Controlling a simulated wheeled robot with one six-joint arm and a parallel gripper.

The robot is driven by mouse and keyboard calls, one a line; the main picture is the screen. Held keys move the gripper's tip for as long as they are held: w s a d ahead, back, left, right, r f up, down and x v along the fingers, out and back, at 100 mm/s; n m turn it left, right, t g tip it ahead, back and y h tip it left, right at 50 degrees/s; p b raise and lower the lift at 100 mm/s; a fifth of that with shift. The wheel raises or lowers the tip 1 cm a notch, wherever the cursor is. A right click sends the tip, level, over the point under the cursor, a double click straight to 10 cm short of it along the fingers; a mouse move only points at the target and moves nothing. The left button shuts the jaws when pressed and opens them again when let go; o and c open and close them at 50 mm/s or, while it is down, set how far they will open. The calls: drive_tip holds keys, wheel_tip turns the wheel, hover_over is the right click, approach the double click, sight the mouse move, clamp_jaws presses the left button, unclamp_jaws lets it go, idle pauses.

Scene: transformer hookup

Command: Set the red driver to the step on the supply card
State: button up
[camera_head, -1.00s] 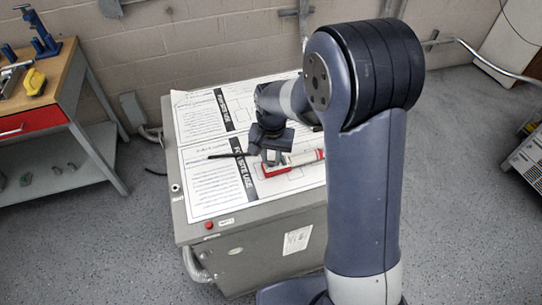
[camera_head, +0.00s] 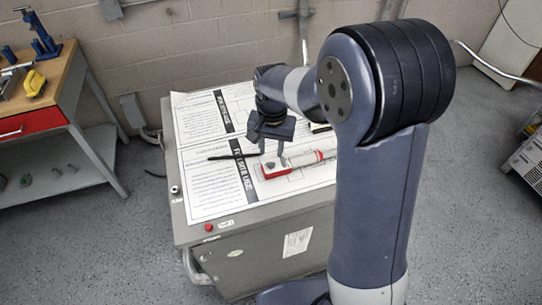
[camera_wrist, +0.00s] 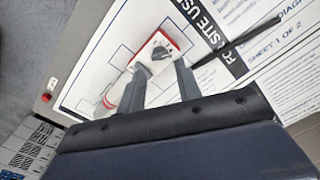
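The red driver lies on a printed sheet on the grey cabinet. Its red end block (camera_head: 276,171) carries a grey knob, which also shows in the wrist view (camera_wrist: 160,53). A white cylinder with red bands (camera_head: 307,158) extends to the right of the block. My gripper (camera_head: 272,150) is just above the knob end, fingers apart with nothing between them. In the wrist view the two fingers (camera_wrist: 160,68) point toward the block and stand apart. I cannot make out the knob's setting, and no sheet is clearly readable as the supply card.
Two diagram sheets (camera_head: 203,185) cover the grey cabinet top (camera_head: 190,238). A thin black rod (camera_head: 232,156) lies left of the driver. A red button (camera_head: 208,226) is on the cabinet's front edge. A workbench with a red drawer (camera_head: 30,124) stands at left.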

sight(271, 162)
wheel_tip(271, 162, up, 6)
drive_tip(key=shift+r, duration=0.15)
idle(0.3)
wheel_tip(271, 162, down, 11)
drive_tip(key=shift+r+p, duration=0.1)
drive_tip(key=shift+p, duration=0.2)
idle(0.6)
